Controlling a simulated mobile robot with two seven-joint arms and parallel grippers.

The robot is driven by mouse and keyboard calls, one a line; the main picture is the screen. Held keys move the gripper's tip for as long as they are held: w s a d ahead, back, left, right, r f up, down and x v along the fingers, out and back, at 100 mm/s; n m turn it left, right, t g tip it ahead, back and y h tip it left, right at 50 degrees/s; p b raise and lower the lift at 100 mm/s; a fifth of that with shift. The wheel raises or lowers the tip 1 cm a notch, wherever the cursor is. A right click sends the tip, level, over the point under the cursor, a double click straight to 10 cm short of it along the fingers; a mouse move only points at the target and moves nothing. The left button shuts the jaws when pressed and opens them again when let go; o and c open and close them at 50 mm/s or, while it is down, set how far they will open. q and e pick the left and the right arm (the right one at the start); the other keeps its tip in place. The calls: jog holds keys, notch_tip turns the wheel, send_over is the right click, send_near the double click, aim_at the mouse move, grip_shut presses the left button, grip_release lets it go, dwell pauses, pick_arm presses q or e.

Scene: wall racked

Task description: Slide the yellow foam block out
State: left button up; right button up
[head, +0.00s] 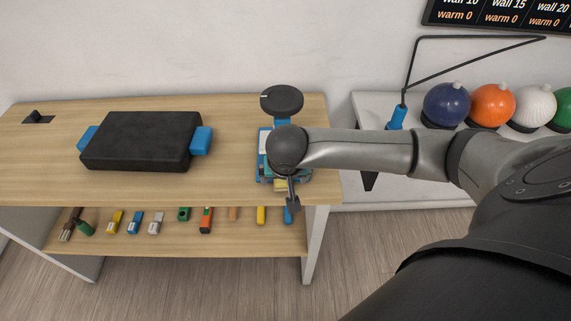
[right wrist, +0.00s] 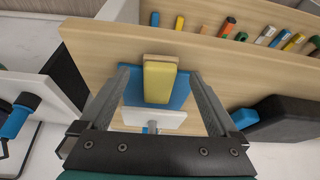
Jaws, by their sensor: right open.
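The yellow foam block (right wrist: 160,84) shows in the right wrist view, set against a blue holder (right wrist: 182,92) with a white plate (right wrist: 140,119). A tan strip borders the block's top in that view. In the head view a small part of the block (head: 281,185) shows at the table's front edge, and my arm hides much of the holder. My right gripper (right wrist: 160,76) is open; its fingers appear on either side of the block, with gaps to both. It also shows in the head view (head: 291,195). My left gripper is not in view.
A black case with blue ends (head: 140,140) lies on the wooden table (head: 50,165). A round black disc (head: 282,100) stands behind the holder. Several small coloured items lie on the shelf (head: 180,243) below. A white rack (head: 375,108) with coloured balls is at right.

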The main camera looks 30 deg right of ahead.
jog(key=v, duration=1.2)
jog(key=shift+s+r+p, duration=0.15)
jog(key=shift+r+p, duration=0.2)
jog(key=shift+p, duration=0.1)
